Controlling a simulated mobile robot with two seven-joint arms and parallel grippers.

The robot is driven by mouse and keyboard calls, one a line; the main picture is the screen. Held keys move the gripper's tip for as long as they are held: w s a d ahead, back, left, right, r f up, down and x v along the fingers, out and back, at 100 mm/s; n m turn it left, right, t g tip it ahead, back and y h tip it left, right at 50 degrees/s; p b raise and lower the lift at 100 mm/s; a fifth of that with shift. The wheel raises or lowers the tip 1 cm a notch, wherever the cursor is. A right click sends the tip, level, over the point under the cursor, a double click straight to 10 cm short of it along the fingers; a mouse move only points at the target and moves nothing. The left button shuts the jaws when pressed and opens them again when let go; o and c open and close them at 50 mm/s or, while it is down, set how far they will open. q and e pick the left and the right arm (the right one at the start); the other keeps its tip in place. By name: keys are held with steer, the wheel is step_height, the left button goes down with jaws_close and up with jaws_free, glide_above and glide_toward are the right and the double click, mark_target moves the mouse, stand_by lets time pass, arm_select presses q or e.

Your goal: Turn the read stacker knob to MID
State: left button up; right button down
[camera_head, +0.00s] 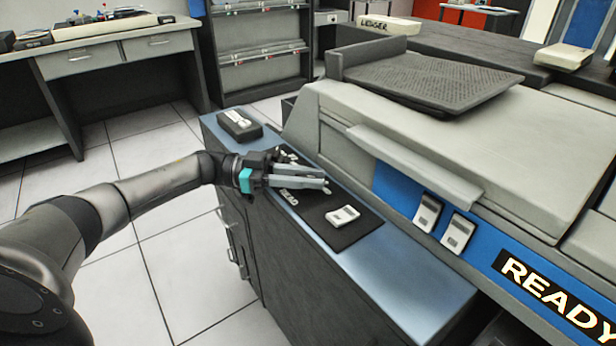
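My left gripper (322,180) reaches in from the left over the dark control panel (364,225) on the blue-grey cabinet top. Its two pale fingers lie close together and point right. Whether there is a gap or something between them is unclear. No read stacker knob can be made out; the gripper covers that part of the panel. Its setting cannot be read. My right gripper is not in view.
A pale rocker switch (342,215) sits on the panel near the gripper. A small dark block (239,125) stands at the cabinet's far end. The beige machine (370,125) rises close on the right, with two switches (427,212) on its blue front. Tiled floor lies left.

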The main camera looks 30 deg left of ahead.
arm_select(q)
steer(key=shift+o, duration=1.4)
steer(key=shift+s+a, duration=0.1)
steer(key=shift+a, duration=0.15)
steer(key=p+v, duration=0.1)
steer(key=v, duration=0.6)
steer(key=b+v, duration=0.2)
steer(key=v, duration=0.5)
steer(key=shift+a, duration=0.3)
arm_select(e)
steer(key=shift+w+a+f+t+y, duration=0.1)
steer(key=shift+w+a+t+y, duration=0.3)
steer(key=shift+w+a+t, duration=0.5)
arm_select(q)
steer(key=shift+s+f, duration=0.1)
steer(key=shift+s, duration=0.05)
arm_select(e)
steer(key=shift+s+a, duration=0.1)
